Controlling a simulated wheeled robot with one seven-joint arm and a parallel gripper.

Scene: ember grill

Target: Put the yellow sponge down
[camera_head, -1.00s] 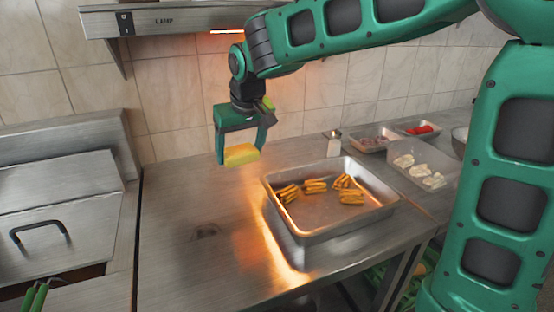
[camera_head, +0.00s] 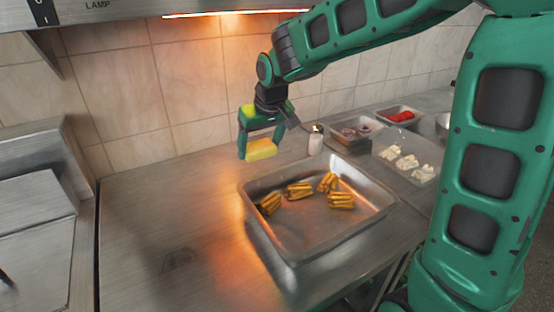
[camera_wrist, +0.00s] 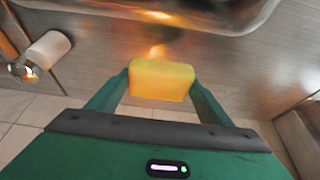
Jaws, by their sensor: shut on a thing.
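The yellow sponge (camera_head: 262,150) is held between the fingers of my gripper (camera_head: 260,146), which is shut on it. In the head view they are in the air above the back of the steel counter (camera_head: 140,220), near the tiled wall, behind and left of the metal tray. In the wrist view the sponge (camera_wrist: 161,80) sits between the two green fingers, with counter surface beyond it. A dark smudge (camera_head: 178,261) marks the counter at the front left.
A metal tray (camera_head: 290,258) with several browned food pieces stands right of the smudge. A small white shaker (camera_head: 315,142) stands behind it. Trays with red food (camera_head: 401,116) and pale pieces (camera_head: 407,163) are at the right. The counter's left part is clear.

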